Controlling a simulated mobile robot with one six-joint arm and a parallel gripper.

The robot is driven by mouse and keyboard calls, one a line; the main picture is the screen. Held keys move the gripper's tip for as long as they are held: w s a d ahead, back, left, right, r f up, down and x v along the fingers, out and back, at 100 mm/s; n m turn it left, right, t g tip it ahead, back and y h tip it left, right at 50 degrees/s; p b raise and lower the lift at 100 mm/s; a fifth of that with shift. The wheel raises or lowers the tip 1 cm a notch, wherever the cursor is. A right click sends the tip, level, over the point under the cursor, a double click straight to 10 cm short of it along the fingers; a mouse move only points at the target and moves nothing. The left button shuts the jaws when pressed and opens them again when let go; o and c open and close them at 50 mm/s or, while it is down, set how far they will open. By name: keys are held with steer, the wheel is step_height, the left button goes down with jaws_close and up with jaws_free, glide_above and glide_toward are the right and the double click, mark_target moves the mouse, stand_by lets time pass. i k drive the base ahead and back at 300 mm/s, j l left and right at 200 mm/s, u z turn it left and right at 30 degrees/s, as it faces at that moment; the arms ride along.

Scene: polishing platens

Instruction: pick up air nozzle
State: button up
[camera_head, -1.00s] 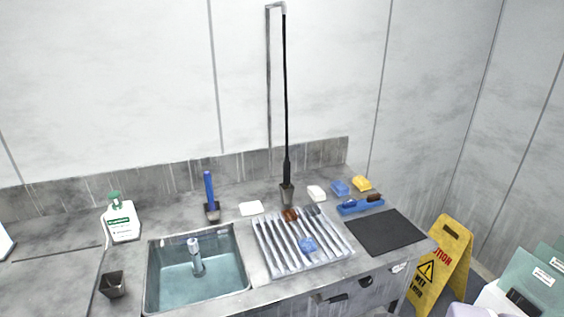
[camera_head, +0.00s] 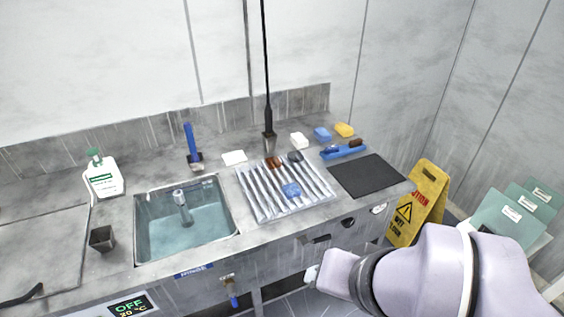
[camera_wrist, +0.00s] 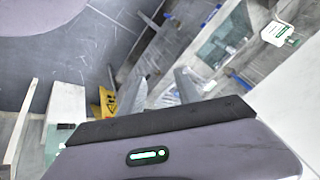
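The air nozzle (camera_head: 268,112) appears to be the black piece at the lower end of a thin black hose in the head view. It stands upright in a small grey holder (camera_head: 269,141) at the back of the counter, behind the ribbed tray. My arm shows at the lower right in the head view, in front of the counter and well away from the nozzle. In the wrist view my gripper (camera_wrist: 162,90) shows two grey fingers apart, with nothing seen between them. I cannot make out the nozzle in the wrist view.
A ribbed tray (camera_head: 248,207), sink (camera_head: 139,228), blue-handled tool (camera_head: 190,140), white bottle (camera_head: 103,177) and dark mat (camera_head: 366,176) occupy the counter (camera_head: 75,262). A yellow caution sign (camera_head: 425,190) stands at its right end. Sponges and a blue brush lie right of the nozzle.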

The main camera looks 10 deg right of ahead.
mark_target(268, 112)
steer(key=i+l, duration=0.2)
steer(key=i, duration=0.25)
steer(key=i+l+u, duration=0.15)
steer(key=i, duration=0.35)
steer(key=i+l, duration=0.25)
steer(key=i, duration=0.2)
steer(key=u, duration=0.05)
